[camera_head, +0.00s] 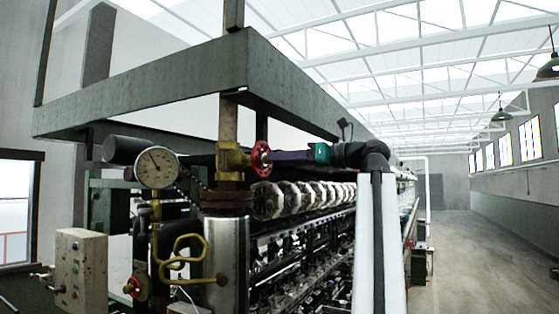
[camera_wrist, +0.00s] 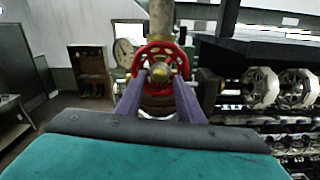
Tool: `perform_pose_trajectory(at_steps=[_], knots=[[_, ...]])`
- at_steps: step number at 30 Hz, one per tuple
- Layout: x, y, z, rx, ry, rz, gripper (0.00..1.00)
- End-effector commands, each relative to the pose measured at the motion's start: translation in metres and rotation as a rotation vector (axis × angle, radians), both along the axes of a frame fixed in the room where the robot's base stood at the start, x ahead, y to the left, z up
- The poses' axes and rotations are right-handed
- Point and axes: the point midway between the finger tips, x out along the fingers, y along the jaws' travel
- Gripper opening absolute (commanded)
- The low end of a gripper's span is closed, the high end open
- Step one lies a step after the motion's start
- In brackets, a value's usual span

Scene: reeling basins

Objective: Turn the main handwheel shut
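The red main handwheel (camera_head: 261,150) sits on a brass valve (camera_head: 230,158) on the upright pipe. My gripper (camera_head: 274,157) reaches in from the right, level with the wheel. In the wrist view its two purple fingers (camera_wrist: 160,77) are spread apart, one on each side of the hub, with gaps between. Their tips overlap the lower rim in the picture. I cannot tell whether they touch it.
A pressure gauge (camera_head: 157,168) stands left of the valve. A smaller red wheel (camera_head: 134,287) and a looped yellow pipe (camera_head: 183,256) are lower down. A control box (camera_head: 80,268) is at left. A grey beam (camera_head: 150,88) runs above. The aisle floor (camera_head: 470,260) at right is clear.

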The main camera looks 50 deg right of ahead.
Motion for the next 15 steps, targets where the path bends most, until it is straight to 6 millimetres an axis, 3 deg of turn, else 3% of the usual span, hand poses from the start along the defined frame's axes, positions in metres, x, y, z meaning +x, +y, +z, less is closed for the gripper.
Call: perform_pose_trajectory(at_steps=[8, 15], knots=[[0.0002, 0.0000, -0.0002, -0.008, -0.002, 0.000, 0.34], [0.0004, -0.0003, -0.0013, -0.124, -0.031, 0.000, 0.34]])
